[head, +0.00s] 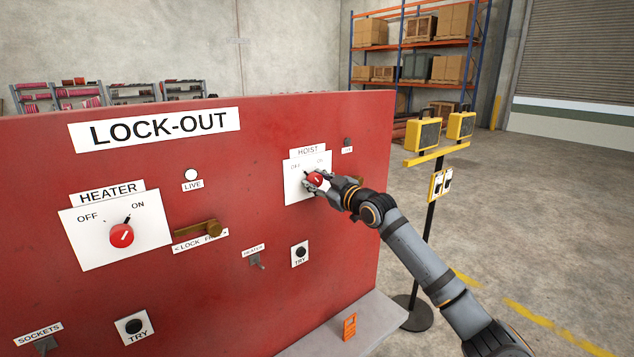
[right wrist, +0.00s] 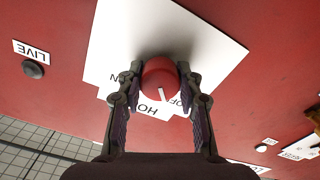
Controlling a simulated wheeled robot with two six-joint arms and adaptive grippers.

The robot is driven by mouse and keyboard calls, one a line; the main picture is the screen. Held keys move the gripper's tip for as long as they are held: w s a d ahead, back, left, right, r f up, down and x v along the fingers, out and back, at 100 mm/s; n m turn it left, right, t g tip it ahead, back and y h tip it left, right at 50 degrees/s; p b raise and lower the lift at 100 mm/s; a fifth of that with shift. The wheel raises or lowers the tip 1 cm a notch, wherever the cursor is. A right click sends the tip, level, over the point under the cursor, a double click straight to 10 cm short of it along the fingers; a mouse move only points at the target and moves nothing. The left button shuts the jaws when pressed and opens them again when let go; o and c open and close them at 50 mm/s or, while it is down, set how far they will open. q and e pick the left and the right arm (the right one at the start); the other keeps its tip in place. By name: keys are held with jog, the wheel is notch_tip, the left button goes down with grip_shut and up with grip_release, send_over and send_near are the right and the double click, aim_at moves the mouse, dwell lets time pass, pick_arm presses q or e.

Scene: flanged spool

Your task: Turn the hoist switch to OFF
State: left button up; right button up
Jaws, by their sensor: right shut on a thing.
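The hoist switch is a red round knob (head: 317,180) on a white plate (head: 292,192) at the right of the red lock-out board. Its plate reads OFF on the left and ON on the right. My right gripper (right wrist: 168,90) is shut on the knob, one finger on each side, as the right wrist view shows. There the knob (right wrist: 160,76) carries a white mark pointing down, slightly toward the OFF lettering (right wrist: 178,101); its exact setting is hard to tell. The fingers partly cover the lettering. My left gripper is not in view.
The heater switch (head: 121,236) points toward ON, below a white LIVE lamp (head: 191,174). The hoist LIVE lamp (head: 347,142) is dark. An orange object (head: 349,326) stands on the grey ledge (head: 375,325). A yellow light stand (head: 430,230) is at right.

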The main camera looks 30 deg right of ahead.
aim_at(308, 144)
jog(key=o, duration=1.2)
jog(key=shift+w, duration=0.1)
jog(key=shift+r, duration=0.1)
notch_tip(308, 144, up, 10)
jog(key=shift+f, duration=0.1)
jog(key=shift+f, duration=0.15)
